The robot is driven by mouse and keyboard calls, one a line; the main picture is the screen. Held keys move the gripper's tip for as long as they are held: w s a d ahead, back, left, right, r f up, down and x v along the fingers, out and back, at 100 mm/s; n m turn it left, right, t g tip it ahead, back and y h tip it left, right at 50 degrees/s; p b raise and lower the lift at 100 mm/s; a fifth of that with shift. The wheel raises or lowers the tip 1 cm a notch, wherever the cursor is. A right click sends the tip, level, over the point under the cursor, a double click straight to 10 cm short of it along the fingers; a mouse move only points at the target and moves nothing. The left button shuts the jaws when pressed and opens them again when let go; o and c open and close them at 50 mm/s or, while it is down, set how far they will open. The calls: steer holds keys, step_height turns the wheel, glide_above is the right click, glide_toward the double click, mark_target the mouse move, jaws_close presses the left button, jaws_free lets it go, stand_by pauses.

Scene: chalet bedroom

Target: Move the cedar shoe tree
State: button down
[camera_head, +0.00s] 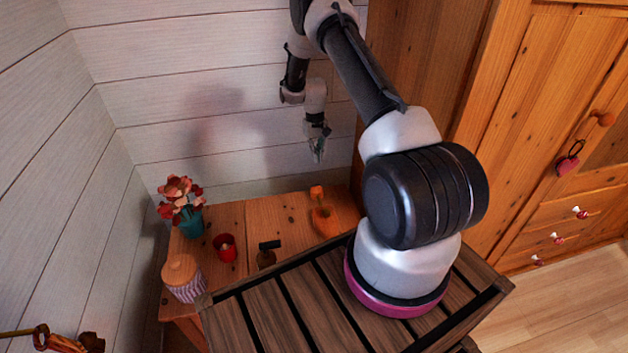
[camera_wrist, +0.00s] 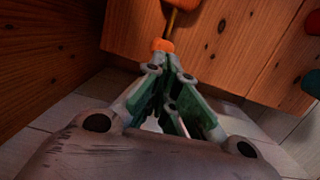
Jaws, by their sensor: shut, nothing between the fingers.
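The cedar shoe tree (camera_head: 325,222) lies on the wooden table, near its right end in the head view. It has a broad orange-brown front piece and a smaller orange knob (camera_head: 316,192). In the wrist view the knob (camera_wrist: 162,45) and a thin metal rod show just past my fingertips; the front piece (camera_wrist: 181,3) is cut off at the top edge. My gripper (camera_head: 318,157) is shut and empty, pointing down above the shoe tree in the head view. In the wrist view its fingertips (camera_wrist: 168,60) meet close to the knob. I cannot tell whether they touch it.
White plank walls stand behind and left. A wooden wardrobe (camera_head: 520,110) stands at right.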

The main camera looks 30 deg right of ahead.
steer(key=w+d+f+t, duration=0.2)
steer(key=w+f, duration=0.4)
steer(key=w, duration=0.1)
steer(key=shift+m, duration=0.3)
steer(key=shift+s+a+f, duration=0.25)
steer(key=shift+s+f, duration=0.35)
steer(key=shift+f, duration=0.9)
steer(key=shift+s+a+f, duration=0.2)
steer(key=shift+s+f, duration=0.45)
steer(key=shift+f, duration=0.85)
steer(key=shift+s+a+f, duration=0.25)
steer(key=shift+s+f, duration=0.35)
steer(key=shift+f, duration=0.9)
